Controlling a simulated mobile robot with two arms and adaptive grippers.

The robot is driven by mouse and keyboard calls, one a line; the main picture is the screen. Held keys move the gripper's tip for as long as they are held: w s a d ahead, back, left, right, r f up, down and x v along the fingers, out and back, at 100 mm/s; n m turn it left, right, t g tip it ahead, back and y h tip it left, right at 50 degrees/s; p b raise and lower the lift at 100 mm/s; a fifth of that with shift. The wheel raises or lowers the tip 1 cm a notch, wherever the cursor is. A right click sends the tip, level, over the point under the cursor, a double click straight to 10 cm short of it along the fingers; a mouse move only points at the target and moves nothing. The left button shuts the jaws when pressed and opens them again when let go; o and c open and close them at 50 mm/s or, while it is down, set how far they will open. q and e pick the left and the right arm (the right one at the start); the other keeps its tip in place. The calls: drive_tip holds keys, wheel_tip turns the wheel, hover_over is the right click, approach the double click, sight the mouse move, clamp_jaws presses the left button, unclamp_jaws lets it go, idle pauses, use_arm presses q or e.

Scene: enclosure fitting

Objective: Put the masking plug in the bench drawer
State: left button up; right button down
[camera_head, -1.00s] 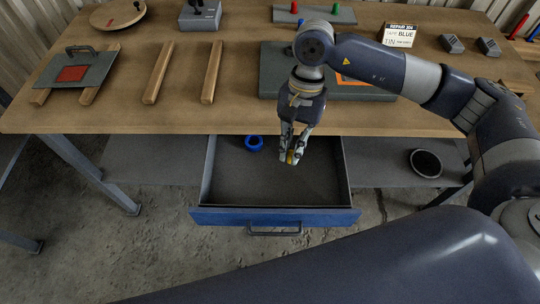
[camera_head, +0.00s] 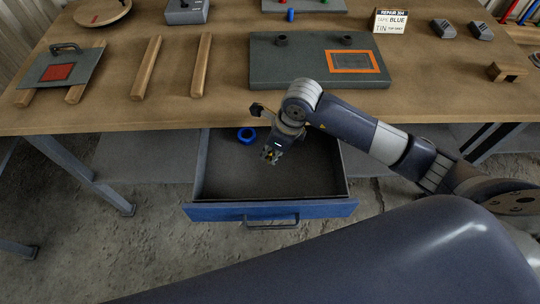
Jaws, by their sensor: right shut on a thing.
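The bench drawer (camera_head: 230,211) is pulled open below the bench, with its blue front towards me. My right gripper (camera_head: 269,156) points down over the drawer's dark interior, towards its back. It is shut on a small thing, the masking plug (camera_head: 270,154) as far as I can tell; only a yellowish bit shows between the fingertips. I cannot tell whether the plug touches the drawer floor. My left gripper is not in view.
A blue ring (camera_head: 246,135) lies at the drawer's back left. The drawer's front half is clear.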

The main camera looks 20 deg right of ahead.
drive_tip(key=shift+f, duration=3.5)
drive_tip(key=shift+f, duration=0.2)
drive_tip(key=c, duration=1.6)
unclamp_jaws()
drive_tip(key=shift+c, duration=0.2)
drive_tip(key=shift+r, duration=0.1)
drive_tip(key=shift+d+r, duration=0.1)
drive_tip(key=shift+r, duration=0.45)
drive_tip(key=v, duration=1.1)
drive_tip(key=shift+s, duration=0.1)
